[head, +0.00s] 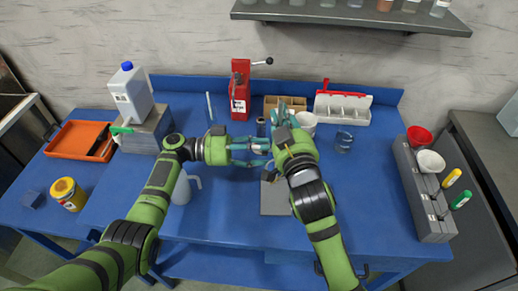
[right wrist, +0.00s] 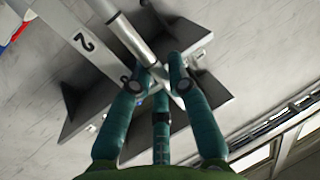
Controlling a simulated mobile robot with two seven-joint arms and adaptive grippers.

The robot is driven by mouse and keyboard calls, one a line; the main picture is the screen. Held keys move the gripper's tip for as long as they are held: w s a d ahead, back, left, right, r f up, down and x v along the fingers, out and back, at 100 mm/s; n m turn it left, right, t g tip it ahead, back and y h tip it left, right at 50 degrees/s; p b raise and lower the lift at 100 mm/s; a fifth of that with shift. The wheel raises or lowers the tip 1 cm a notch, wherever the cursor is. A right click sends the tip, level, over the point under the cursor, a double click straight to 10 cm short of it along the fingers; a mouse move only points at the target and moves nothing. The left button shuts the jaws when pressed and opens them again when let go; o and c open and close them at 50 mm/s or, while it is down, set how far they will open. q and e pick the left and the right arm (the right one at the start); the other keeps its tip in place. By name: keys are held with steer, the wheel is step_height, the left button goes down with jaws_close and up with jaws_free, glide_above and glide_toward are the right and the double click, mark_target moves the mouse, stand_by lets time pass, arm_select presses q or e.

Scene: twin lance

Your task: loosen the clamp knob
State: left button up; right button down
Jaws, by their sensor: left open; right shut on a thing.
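My right gripper (head: 284,112) is at the middle of the blue table; its three teal fingers (right wrist: 158,75) are shut around a metal rod (right wrist: 134,38) in the right wrist view. The rod runs by a grey angular stand and a pale bar marked 2 (right wrist: 84,42). My left gripper (head: 262,152) is open, its fingers pointing right, just below the right gripper and close to it. The arms hide most of what lies between them. I cannot make out the clamp knob for certain in either view.
A grey plate (head: 275,200) lies in front of the grippers. A white jug (head: 182,190) stands by my left forearm.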

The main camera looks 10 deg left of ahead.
arm_select(q)
jaws_close()
